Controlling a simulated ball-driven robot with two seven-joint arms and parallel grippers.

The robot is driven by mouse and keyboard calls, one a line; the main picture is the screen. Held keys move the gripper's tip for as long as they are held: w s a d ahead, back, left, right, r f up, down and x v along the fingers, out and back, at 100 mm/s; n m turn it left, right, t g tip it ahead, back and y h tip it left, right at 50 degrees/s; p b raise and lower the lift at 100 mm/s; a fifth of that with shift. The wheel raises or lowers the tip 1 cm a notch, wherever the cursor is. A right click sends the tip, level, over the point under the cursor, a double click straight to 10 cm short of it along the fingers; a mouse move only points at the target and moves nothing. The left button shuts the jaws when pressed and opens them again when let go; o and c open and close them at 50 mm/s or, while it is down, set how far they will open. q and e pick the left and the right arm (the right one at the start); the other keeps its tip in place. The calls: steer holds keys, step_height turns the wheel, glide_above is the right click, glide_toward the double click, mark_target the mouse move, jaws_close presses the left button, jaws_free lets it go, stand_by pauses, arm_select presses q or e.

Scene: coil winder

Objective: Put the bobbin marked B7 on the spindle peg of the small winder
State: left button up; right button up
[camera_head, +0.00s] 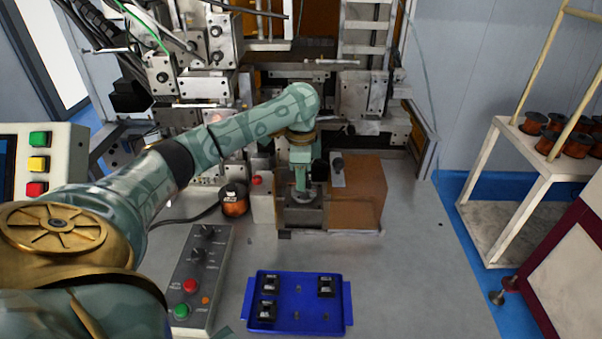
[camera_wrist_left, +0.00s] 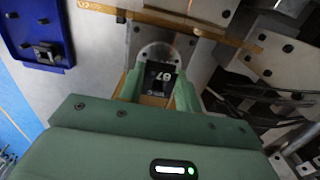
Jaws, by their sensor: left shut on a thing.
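My left gripper (camera_head: 302,190) reaches down over the small winder (camera_head: 357,195), a low machine with a brown box side. In the left wrist view its two green fingers (camera_wrist_left: 158,92) are closed on the sides of the bobbin marked B7 (camera_wrist_left: 162,78), whose dark top label reads upside down. A round grey disc (camera_wrist_left: 157,52) of the winder shows just past the bobbin. The spindle peg is hidden by the bobbin and the gripper. I cannot tell whether the bobbin sits on it or hangs above it. My right gripper does not show.
A blue tray (camera_head: 299,324) with three dark bobbins and empty pegs lies in front of the winder. A grey control box (camera_head: 201,275) with knobs and a copper wire spool (camera_head: 234,200) stand left. A cart (camera_head: 497,150) with spools is at right. Table right of the tray is clear.

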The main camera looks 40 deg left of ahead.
arm_select(q)
steer(key=shift+f, duration=0.9)
steer(key=o, duration=1)
step_height(320, 180, up, 16)
steer(key=p, duration=0.6)
steer(key=shift+r+p, duration=0.15)
steer(key=shift+p, duration=0.2)
